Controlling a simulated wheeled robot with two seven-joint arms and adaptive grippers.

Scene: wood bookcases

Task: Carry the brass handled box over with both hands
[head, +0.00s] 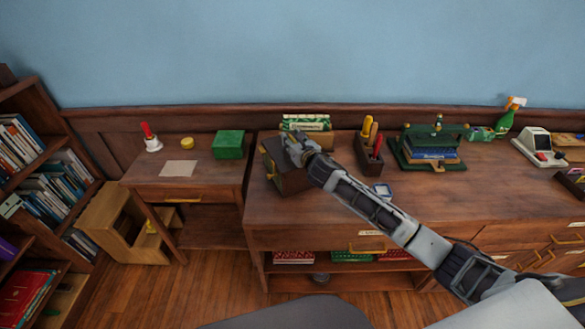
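A dark brown box (290,184) stands at the left end of the long wooden desk, near its edge. My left gripper is out of view.
Left of the desk (460,205) is a lower side table (150,192) with a green box (228,144), a red-handled bell (151,138) and a paper (179,168). A tool holder (368,158) and a book rack (431,150) stand right of the brown box.

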